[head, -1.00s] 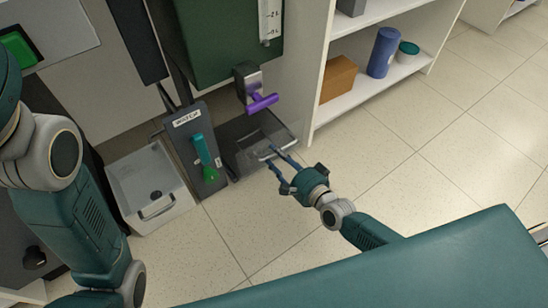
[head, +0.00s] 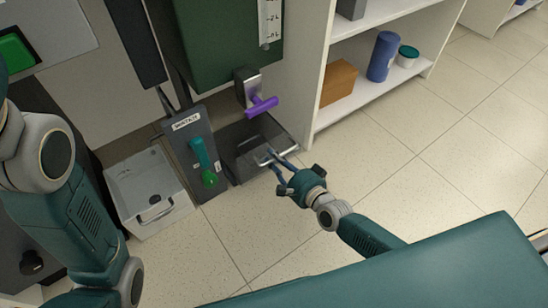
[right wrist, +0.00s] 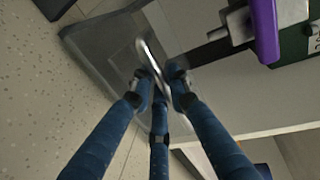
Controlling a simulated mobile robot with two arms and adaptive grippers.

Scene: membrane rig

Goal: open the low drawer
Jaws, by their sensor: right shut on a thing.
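A low, dark grey tray-like drawer (head: 240,140) sits at floor level under the green machine. A bright metal bar handle (right wrist: 148,58) stands at its front edge in the right wrist view. My right gripper (head: 268,158) has its blue fingers closed around this handle; in the right wrist view the fingertips (right wrist: 160,80) meet at the bar. I cannot tell how far the drawer is out. My left arm (head: 75,210) comes in at the left, but its gripper is outside the view.
A white bin (head: 125,181) with a bar handle stands on the floor to the left. A switch box (head: 187,144) with a green lever is between. A purple tap handle (head: 262,107) juts out above the drawer. Shelves (head: 322,112) stand at right; the tiled floor in front is clear.

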